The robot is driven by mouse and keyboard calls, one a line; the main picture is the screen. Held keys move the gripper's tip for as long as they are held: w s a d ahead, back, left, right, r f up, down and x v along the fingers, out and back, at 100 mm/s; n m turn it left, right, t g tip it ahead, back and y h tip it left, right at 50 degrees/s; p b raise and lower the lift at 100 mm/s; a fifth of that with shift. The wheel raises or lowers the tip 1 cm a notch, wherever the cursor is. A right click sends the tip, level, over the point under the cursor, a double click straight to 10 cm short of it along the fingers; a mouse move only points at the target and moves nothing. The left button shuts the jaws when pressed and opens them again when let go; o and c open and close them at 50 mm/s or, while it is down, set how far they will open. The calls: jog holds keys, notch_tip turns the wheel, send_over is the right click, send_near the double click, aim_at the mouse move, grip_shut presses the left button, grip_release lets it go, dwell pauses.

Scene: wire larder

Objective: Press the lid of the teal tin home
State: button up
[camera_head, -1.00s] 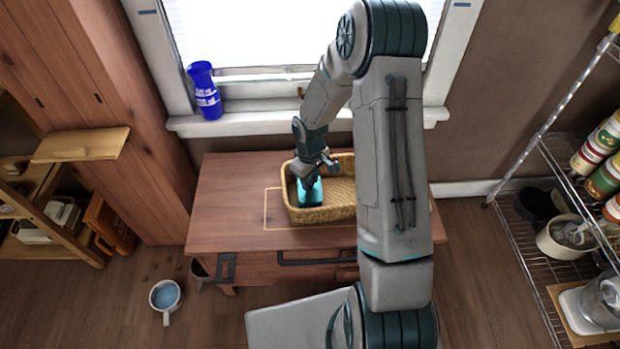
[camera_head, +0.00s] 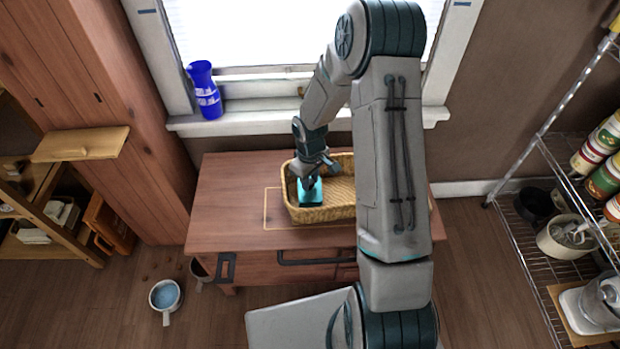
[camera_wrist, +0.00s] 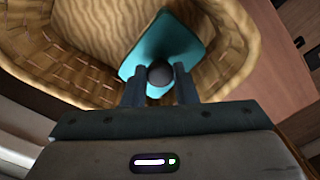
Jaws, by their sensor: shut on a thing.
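The teal tin (camera_head: 311,199) stands inside the wicker basket (camera_head: 308,215), at its left end. In the wrist view its teal lid (camera_wrist: 168,44) shows from above as a rounded square with a dark round knob (camera_wrist: 160,72) on it. My gripper (camera_head: 308,183) is directly over the tin, pointing down. In the wrist view my gripper (camera_wrist: 160,82) has its two fingers on either side of the knob, shut on it. The seam between lid and tin is hidden, so I cannot tell how the lid sits.
The basket rests on a wooden cabinet top (camera_head: 235,190), which is clear to its left. A blue vase (camera_head: 205,92) stands on the windowsill behind. A wire shelf (camera_head: 530,215) with tins and pots stands at the right. A white pot (camera_head: 166,296) is on the floor.

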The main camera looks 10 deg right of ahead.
jog(key=shift+f+b, duration=0.4)
jog(key=shift+f, duration=0.15)
jog(key=o, duration=1.1)
jog(key=shift+c, duration=0.2)
jog(key=shift+r, duration=0.15)
notch_tip(320, 180, up, 14)
jog(key=p, duration=0.3)
jog(key=s+r+m+t+p, duration=0.1)
jog(key=s+r+m+p, duration=0.2)
jog(key=s+r, duration=0.7)
jog(key=s+r+m+t+p, duration=0.1)
jog(key=s+r+m+p, duration=0.3)
jog(key=r, duration=1.4)
jog(key=s+p, duration=0.4)
jog(key=s, duration=0.3)
jog(key=shift+s+t, duration=0.25)
jog(key=shift+t, duration=0.15)
